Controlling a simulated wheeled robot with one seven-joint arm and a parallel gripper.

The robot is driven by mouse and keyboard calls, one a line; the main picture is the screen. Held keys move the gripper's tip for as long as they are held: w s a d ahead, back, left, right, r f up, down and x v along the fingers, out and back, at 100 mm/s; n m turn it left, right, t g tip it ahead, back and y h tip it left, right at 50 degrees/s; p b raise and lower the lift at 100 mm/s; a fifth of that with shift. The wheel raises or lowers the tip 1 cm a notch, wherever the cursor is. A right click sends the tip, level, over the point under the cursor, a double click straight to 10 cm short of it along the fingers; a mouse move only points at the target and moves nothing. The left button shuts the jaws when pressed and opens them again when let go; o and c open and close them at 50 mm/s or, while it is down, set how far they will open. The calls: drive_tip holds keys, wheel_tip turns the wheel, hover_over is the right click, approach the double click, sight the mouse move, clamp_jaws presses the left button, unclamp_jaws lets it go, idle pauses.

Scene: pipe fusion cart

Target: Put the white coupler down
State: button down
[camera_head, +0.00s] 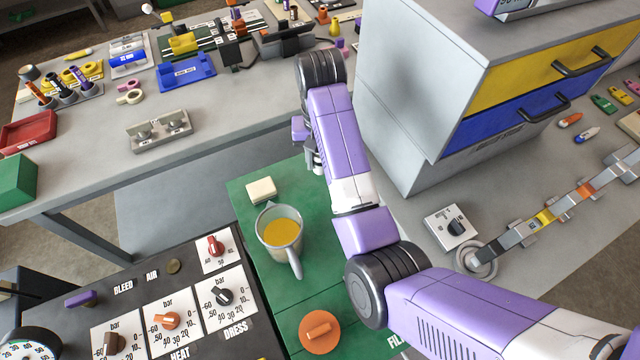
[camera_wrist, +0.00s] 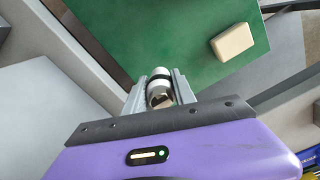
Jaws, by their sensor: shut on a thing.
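The white coupler (camera_wrist: 160,77) shows in the wrist view as a short white cylinder with a dark band and a metallic near end. My gripper (camera_wrist: 158,88) is shut on it, one finger on each side. In the head view my gripper (camera_head: 315,158) is mostly hidden behind my arm, at the far right edge of the green mat (camera_head: 245,190). A small part of the coupler may show there, but I cannot tell it from the fingers. In the wrist view the coupler is seen over the green surface; whether it touches it is unclear.
A cream block (camera_head: 261,190) and a jug of yellow liquid (camera_head: 280,232) are on the green mat, left of my gripper. A grey cabinet (camera_head: 420,100) with yellow and blue drawers stands close on the right. A black control panel (camera_head: 150,290) lies at front left.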

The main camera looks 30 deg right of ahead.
drive_tip(key=shift+f, duration=3.9)
drive_tip(key=shift+f, duration=0.15)
drive_tip(key=c, duration=1)
unclamp_jaws()
drive_tip(key=shift+c, duration=0.2)
wheel_tip(320, 180, up, 11)
drive_tip(key=shift+f+p, duration=0.1)
drive_tip(key=shift+p, duration=1.15)
drive_tip(key=shift+r+p, duration=0.7)
drive_tip(key=shift+p, duration=0.05)
